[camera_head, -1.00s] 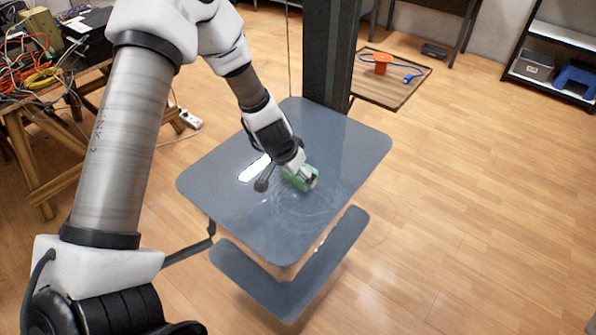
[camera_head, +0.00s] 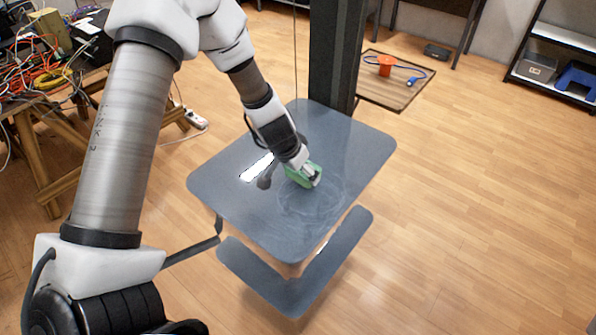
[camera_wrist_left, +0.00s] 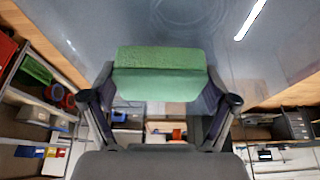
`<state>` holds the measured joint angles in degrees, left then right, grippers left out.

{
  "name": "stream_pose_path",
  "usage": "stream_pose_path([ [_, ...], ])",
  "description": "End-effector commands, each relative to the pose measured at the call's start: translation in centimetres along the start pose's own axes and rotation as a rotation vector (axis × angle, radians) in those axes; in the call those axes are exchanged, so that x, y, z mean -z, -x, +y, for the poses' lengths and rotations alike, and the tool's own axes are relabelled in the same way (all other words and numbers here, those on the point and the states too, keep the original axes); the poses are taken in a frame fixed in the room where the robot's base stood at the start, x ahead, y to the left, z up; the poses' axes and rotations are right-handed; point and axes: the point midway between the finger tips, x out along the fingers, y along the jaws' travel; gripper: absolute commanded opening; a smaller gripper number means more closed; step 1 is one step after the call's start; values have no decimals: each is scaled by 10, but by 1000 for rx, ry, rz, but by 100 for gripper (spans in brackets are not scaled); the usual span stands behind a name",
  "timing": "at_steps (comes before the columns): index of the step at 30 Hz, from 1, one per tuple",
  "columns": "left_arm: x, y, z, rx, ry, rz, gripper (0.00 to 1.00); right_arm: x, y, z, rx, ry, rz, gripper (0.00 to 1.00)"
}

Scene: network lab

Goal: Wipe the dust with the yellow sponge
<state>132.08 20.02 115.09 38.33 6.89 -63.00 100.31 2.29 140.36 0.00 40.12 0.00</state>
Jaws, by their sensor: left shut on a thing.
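A green sponge (camera_head: 298,177) is held by my left gripper (camera_head: 309,174) over the grey tabletop (camera_head: 345,150); no yellow sponge shows. In the left wrist view the sponge (camera_wrist_left: 160,72) sits between the two fingers of the left gripper (camera_wrist_left: 160,92), which are shut on it. A pale, swirled patch of dust (camera_head: 312,204) lies on the tabletop just in front of the sponge. Part of it shows at the top of the left wrist view (camera_wrist_left: 188,14). I cannot tell whether the sponge touches the surface. My right gripper is not in view.
A dark column (camera_head: 335,50) stands at the table's back edge. A lower grey shelf (camera_head: 300,282) sits beneath the tabletop. A cable-covered wooden bench (camera_head: 40,110) is at left. A brown board with an orange spool (camera_head: 385,66) is behind. The wooden floor at right is clear.

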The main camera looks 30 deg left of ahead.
Motion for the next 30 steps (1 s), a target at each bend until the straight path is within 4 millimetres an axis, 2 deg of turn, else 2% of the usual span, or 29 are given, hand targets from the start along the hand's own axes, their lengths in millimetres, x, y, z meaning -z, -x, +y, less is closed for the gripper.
stream_pose_path([
  [1, 4, 9, 1, 1, -1, 1, 30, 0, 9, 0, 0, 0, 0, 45],
  [15, 23, 44, 7, 1, 0, 1, 30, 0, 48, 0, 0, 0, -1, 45],
  [30, 25, 47, 8, 1, 0, 1, 30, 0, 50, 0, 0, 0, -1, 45],
])
